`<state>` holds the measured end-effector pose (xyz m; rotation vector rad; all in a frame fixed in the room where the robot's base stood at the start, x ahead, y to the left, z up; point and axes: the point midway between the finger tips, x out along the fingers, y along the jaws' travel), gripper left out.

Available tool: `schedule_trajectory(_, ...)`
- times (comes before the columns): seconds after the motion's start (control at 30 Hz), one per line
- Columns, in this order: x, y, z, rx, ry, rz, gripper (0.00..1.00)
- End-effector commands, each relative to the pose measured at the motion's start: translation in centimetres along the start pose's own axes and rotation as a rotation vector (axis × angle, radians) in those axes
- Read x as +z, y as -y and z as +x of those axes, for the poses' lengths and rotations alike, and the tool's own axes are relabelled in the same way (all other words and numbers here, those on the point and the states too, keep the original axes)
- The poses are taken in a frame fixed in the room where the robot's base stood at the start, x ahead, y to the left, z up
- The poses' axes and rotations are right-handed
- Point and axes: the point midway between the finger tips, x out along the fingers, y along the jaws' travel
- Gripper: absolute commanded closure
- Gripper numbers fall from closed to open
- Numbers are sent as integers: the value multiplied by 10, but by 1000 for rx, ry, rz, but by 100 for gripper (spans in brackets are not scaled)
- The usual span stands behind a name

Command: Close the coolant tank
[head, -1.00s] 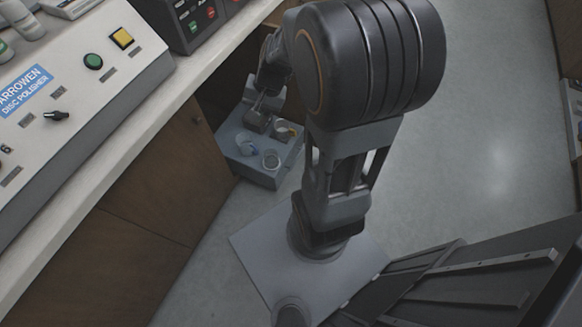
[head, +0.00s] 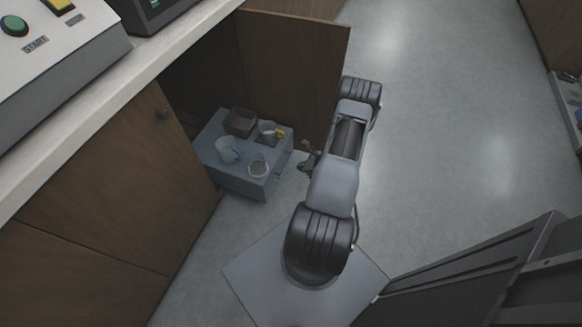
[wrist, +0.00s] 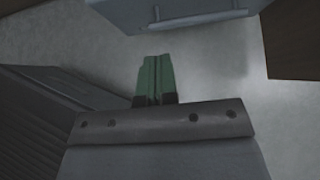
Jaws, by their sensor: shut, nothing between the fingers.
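The coolant tank appears to be the grey-blue box (head: 233,178) low on the floor side, sticking out of the open cabinet. In the wrist view the grey-blue box (wrist: 150,12) shows at the top, with a bar handle on its face.
A wooden cabinet door (head: 295,65) stands open behind the box. A closed cabinet front (head: 110,190) and the counter edge (head: 100,105) are on the left. A dark ribbed structure (head: 480,275) is at lower right. Grey floor (head: 450,130) is clear to the right.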

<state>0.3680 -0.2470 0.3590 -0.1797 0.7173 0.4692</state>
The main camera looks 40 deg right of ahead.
Motion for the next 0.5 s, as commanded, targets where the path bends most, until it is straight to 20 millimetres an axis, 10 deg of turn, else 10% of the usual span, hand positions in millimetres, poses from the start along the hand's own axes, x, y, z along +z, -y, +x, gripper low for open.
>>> schedule_trajectory(0.5,-2,-1,95,3,-1,-1,100)
